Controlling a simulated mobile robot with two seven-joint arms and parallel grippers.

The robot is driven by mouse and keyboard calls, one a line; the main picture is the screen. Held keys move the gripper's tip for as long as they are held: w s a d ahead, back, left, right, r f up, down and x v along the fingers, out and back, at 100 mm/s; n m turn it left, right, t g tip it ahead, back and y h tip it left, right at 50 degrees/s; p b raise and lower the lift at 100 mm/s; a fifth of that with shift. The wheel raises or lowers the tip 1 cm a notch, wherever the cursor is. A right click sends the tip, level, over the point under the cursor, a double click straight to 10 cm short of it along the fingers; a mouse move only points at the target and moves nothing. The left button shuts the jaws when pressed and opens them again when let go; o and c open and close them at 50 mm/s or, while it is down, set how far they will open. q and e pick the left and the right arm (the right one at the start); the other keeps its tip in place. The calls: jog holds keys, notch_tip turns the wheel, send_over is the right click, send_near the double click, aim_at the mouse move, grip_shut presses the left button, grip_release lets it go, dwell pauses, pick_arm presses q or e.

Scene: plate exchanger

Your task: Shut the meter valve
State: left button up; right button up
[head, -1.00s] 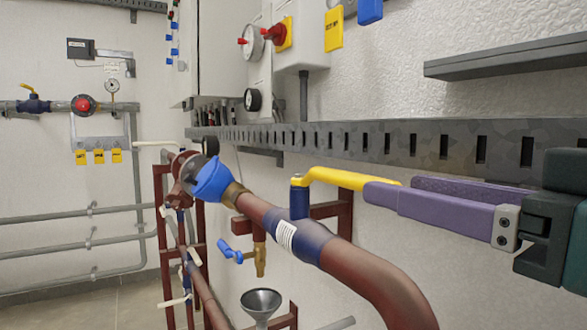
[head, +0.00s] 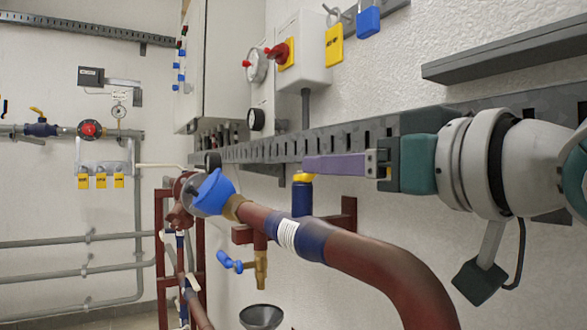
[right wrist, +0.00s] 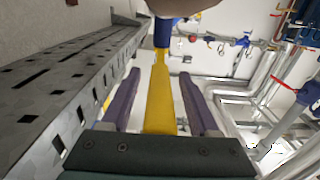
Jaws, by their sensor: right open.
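The valve beside the blue-lidded meter (head: 212,192) has a blue body (head: 302,197) on the brown pipe. A stub of its yellow lever (head: 304,178) shows in the head view; the rest is hidden behind a purple finger. My right gripper (head: 308,165) reaches in from the right, just above the valve body. In the right wrist view the yellow lever (right wrist: 161,98) runs lengthwise between the two purple fingers, with visible gaps on both sides. The gripper is open around the lever. The blue valve body (right wrist: 164,32) lies beyond the fingertips. My left gripper is not in view.
A slotted grey rail (head: 345,140) runs along the wall close behind my right gripper; it also shows at left in the right wrist view (right wrist: 75,90). The brown pipe (head: 385,270) bends below. A small blue-handled tap (head: 236,264) and a funnel (head: 262,317) are lower left.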

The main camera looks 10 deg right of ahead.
jog(key=shift+w+a, duration=0.1)
jog(key=shift+w, duration=0.1)
grip_shut()
dwell(0.5)
dwell(0.9)
